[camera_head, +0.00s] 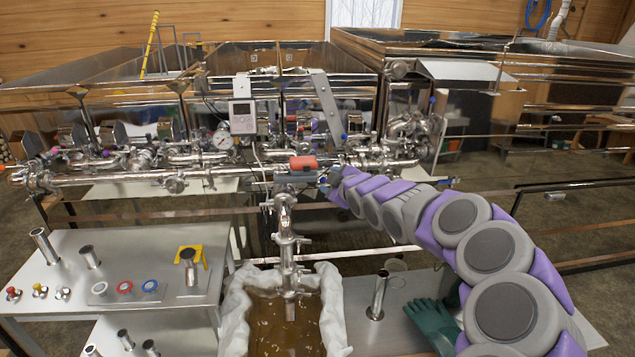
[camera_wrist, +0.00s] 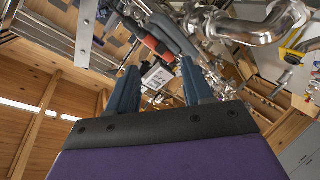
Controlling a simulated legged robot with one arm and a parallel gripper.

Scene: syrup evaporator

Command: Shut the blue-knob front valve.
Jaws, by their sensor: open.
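I cannot tell for sure which is the front valve's. My gripper (camera_head: 325,180) is at the front pipe, beside a valve with a red-orange handle (camera_head: 303,162). In the wrist view my gripper (camera_wrist: 160,88) has its two blue fingers apart with nothing clearly held. The red-orange handle (camera_wrist: 158,46) lies beyond the fingertips. The gripper's contact with the pipework is unclear.
A vertical drain pipe (camera_head: 285,240) hangs over a cloth-lined tub (camera_head: 235,310) of amber liquid. A steel table (camera_head: 130,260) with tubes and coloured rings stands left. Green gloves (camera_head: 433,322) lie right. Dense pipes, a gauge (camera_head: 222,139) and pans crowd the back.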

